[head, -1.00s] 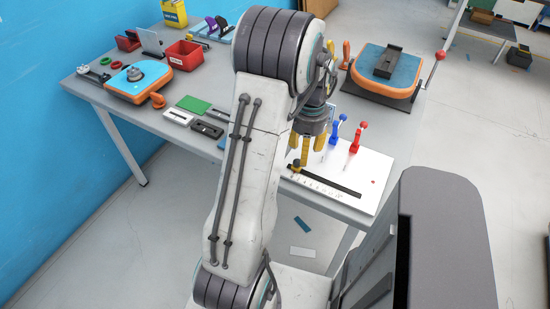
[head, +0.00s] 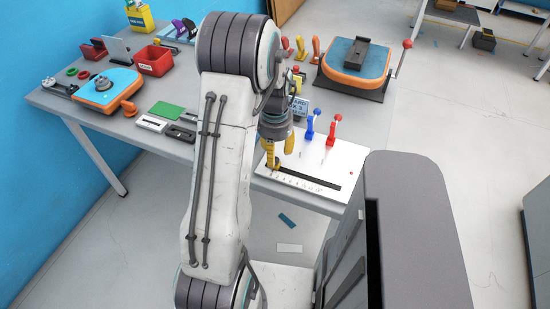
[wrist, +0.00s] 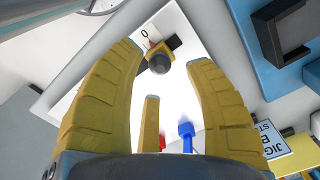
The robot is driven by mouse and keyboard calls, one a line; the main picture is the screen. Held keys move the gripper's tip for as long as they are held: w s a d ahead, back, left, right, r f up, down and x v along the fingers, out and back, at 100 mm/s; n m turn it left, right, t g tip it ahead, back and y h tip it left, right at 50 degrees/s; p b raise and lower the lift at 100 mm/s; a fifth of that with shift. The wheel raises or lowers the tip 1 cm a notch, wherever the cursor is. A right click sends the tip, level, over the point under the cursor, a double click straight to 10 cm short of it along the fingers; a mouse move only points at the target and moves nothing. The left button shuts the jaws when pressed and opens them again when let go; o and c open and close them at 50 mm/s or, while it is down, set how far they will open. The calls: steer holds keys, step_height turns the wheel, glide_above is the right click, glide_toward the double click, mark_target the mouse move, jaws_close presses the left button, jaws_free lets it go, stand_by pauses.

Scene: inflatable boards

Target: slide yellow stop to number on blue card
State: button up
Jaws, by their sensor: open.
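The white board (head: 340,157) lies at the table's front edge, with a dark slot (head: 315,182) and a row of numbers along it. The yellow stop (wrist: 175,43) has a dark round knob (wrist: 160,62) and sits near the slot's left end, beside a printed 0 in the wrist view. My gripper (head: 271,164) is over that end, fingers pointing down; it hides most of the stop in the head view. In the wrist view my gripper (wrist: 163,68) is open, with the knob between the spread fingertips; contact cannot be told.
A blue clamp (head: 309,128) and a red clamp (head: 333,130) stand upright on the board, close to my gripper's right. A blue-orange fixture (head: 355,70) is behind. Small plates (head: 181,134) and a green sheet (head: 166,110) lie to the left.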

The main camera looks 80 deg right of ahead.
steer(key=shift+f, duration=1.55)
steer(key=shift+c, duration=0.2)
jaws_close()
